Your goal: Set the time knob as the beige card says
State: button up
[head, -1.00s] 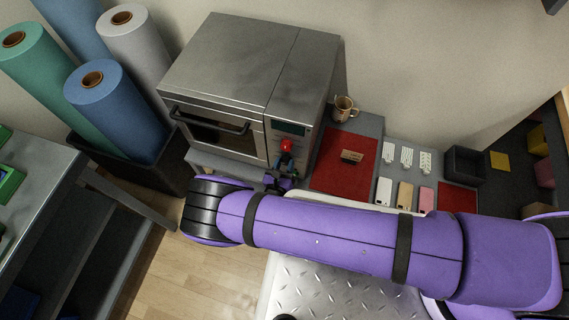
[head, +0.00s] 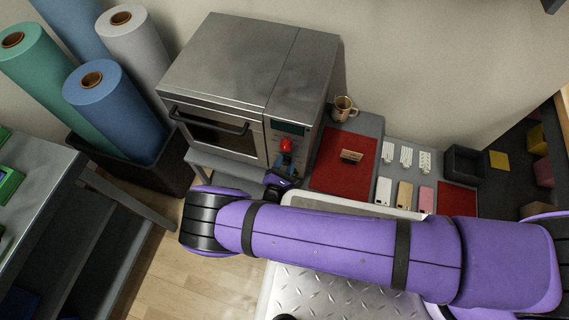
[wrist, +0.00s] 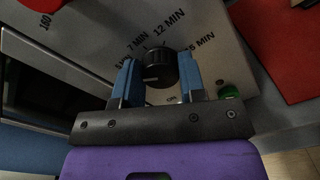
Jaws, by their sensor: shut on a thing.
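The time knob (wrist: 157,68) is black and round, with a short white line on its lower left side in the wrist view. Printed marks around it include 7 MIN, 12 MIN and a partly hidden mark ending in 5 MIN. My gripper (wrist: 160,78) is shut on the knob, with one blue finger on each side. In the head view, my gripper (head: 284,166) is at the oven's front panel, below a red knob (head: 286,146), and hides the time knob.
The steel oven (head: 245,85) stands behind my gripper. A green button (wrist: 230,92) is close to the right finger.

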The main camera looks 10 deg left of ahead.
jog(key=shift+m, duration=0.6)
jog(key=shift+f, duration=0.1)
jog(key=o, duration=0.9)
jog(key=s, duration=0.7)
jog(key=s+a, duration=0.1)
jog(key=s, duration=0.2)
jog(key=shift+s, duration=0.4)
